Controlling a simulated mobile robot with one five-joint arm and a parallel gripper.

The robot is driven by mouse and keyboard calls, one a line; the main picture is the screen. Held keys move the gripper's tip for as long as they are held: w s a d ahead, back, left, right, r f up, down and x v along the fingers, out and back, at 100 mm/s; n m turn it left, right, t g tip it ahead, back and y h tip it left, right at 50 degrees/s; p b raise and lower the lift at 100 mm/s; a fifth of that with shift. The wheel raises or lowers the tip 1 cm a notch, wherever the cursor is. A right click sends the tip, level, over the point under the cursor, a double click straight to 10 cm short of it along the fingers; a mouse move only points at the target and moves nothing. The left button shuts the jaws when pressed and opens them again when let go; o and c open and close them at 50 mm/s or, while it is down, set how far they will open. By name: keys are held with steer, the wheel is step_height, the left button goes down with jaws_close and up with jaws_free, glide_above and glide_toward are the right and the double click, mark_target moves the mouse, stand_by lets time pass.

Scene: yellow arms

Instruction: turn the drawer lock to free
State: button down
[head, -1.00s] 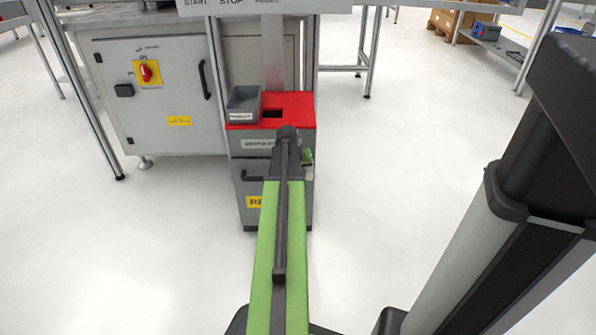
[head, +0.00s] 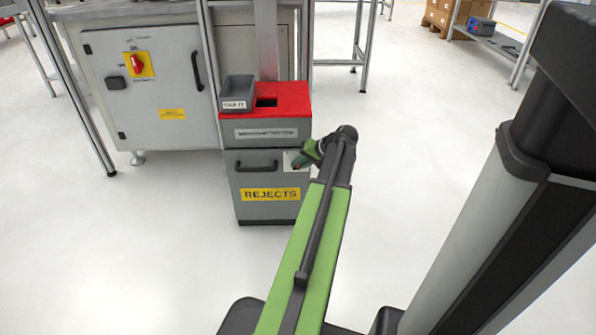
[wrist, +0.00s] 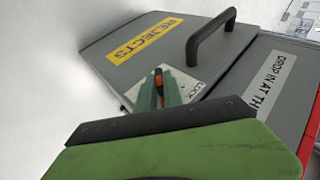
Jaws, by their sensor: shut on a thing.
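The grey drawer (head: 265,210) has a black handle and a yellow REJECTS label; it appears closed. Its pale lock plate (head: 289,156) is at the upper right of the drawer front. In the wrist view the plate (wrist: 193,87) carries the letters LOCK. The lock knob (wrist: 158,74), dark with an orange-red mark, shows between my fingers. My gripper (wrist: 158,97) is shut on this knob. In the head view my gripper (head: 299,161) is at the plate, partly covering it. The fingers hide most of the knob, so I cannot tell its exact angle.
The cabinet's red top (head: 285,96) holds a grey bin (head: 238,94) beside a dark slot. A larger grey cabinet (head: 150,95) with a red switch stands to the left. Metal frame legs are close by.

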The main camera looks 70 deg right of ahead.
steer(key=shift+s+d+f+t+b, duration=0.2)
steer(key=shift+s+d+t+b, duration=0.2)
steer(key=shift+b, duration=0.2)
steer(key=shift+r, duration=0.1)
steer(key=c, duration=1.5)
jaws_free()
steer(key=shift+w, duration=0.1)
steer(key=shift+w+a+r, duration=0.15)
steer(key=shift+w, duration=0.1)
steer(key=shift+r, duration=0.1)
